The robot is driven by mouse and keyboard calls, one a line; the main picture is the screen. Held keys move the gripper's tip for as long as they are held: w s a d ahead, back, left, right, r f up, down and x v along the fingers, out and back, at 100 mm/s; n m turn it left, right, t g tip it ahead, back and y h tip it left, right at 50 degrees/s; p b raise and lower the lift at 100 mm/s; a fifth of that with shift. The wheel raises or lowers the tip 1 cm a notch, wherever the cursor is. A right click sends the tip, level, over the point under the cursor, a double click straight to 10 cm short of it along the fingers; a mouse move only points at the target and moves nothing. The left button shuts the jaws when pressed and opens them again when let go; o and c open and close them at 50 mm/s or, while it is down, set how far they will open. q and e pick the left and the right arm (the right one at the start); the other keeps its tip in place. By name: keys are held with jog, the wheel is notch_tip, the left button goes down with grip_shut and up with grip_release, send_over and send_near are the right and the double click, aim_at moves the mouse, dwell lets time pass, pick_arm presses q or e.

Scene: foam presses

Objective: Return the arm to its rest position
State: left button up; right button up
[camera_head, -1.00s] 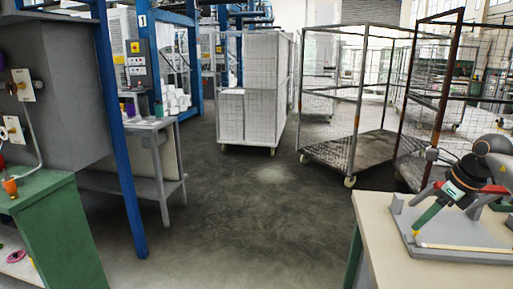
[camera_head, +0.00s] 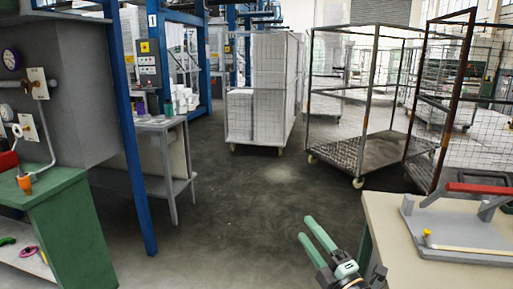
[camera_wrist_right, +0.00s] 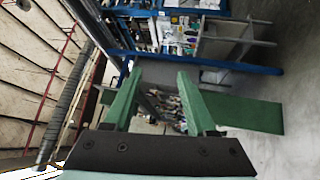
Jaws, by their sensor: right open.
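My right gripper (camera_head: 306,229) shows at the bottom of the head view, right of centre. Its two green fingers are apart and point up and to the left, with nothing between them. In the right wrist view the gripper (camera_wrist_right: 159,74) also has its fingers spread and empty. It is over the dark floor, just left of the cream-topped table (camera_head: 385,215), apart from the grey fixture with a red handle (camera_head: 478,189) on that table. My left gripper is not in view.
A green bench (camera_head: 65,220) stands at the left under a grey machine body. A blue post (camera_head: 130,150) and a small grey table (camera_head: 160,124) are beside it. Wire cage carts (camera_head: 262,90) stand behind. The floor (camera_head: 240,220) in the middle is clear.

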jog(key=s+d+f+m+g+h, duration=0.35)
jog(key=s+f+m+h, duration=0.2)
jog(key=f+m, duration=0.25)
jog(key=s+d+f+m+g+h, duration=0.2)
jog(key=s+d+f+m+h, duration=0.2)
jog(key=s+d+f+m, duration=0.25)
jog(key=s+f+m+g, duration=0.3)
jog(key=s+f+g, duration=0.2)
jog(key=s, duration=0.6)
jog(key=s+f+m+g, duration=0.3)
jog(key=s+f+g, duration=0.2)
jog(key=s, duration=0.5)
jog(key=w+a+f+t+y+p, duration=0.3)
jog(key=w+a+f+t+p, duration=0.1)
jog(key=a+f+t, duration=0.1)
jog(key=shift+f+t, duration=0.45)
jog(key=shift+f, duration=0.65)
